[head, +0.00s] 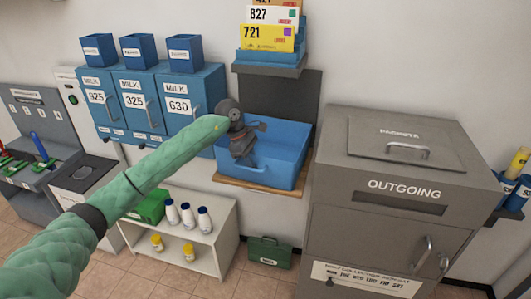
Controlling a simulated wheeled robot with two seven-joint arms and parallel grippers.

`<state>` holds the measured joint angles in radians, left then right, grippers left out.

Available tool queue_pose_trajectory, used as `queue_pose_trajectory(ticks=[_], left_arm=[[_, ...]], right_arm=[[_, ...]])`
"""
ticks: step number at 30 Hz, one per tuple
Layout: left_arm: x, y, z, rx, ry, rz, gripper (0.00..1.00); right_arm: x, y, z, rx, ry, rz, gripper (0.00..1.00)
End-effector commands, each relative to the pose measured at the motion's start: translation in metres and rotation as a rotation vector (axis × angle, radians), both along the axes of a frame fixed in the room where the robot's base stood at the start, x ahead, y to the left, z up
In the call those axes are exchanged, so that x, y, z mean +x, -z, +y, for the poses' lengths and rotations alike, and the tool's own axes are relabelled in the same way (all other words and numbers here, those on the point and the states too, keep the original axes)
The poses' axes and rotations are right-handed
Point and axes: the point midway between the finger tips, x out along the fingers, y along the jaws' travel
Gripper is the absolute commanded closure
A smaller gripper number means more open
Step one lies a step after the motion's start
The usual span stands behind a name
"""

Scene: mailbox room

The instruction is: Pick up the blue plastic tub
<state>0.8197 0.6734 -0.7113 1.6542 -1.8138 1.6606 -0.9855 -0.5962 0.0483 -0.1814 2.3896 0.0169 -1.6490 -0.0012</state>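The blue plastic tub (286,168) is an open-topped bin on a small wooden wall shelf (228,183), in the middle of the head view. My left arm comes in from the left, and my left gripper (248,160) is at the tub's left side, overlapping its opening and left wall. The gripper's dark fingers are small and partly lost against its body, so I cannot tell whether they are open, shut or touching the tub. My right gripper is not in view.
A large grey OUTGOING box (405,205) stands close to the tub's right. Blue MILK boxes (190,92) hang at left. A tray with numbered cards (268,57) is above. A white shelf (228,240) with bottles and a green case (270,252) are below.

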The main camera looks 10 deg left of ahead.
Motion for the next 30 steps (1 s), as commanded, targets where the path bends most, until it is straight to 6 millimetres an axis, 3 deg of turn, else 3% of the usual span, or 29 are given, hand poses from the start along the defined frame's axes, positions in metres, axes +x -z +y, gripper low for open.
queue_pose_trajectory(ticks=[4,6,30], left_arm=[[0.0,0.0001,0.0003,0.0,0.0,0.0,0.86],[0.0,0.0,0.0003,0.0,0.0,0.0,1.0],[0.0,-0.0003,0.0004,0.0,0.0,0.0,1.0]], right_arm=[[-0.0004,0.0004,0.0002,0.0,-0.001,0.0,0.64],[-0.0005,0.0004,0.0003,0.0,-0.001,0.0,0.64],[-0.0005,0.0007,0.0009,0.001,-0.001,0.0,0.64]])
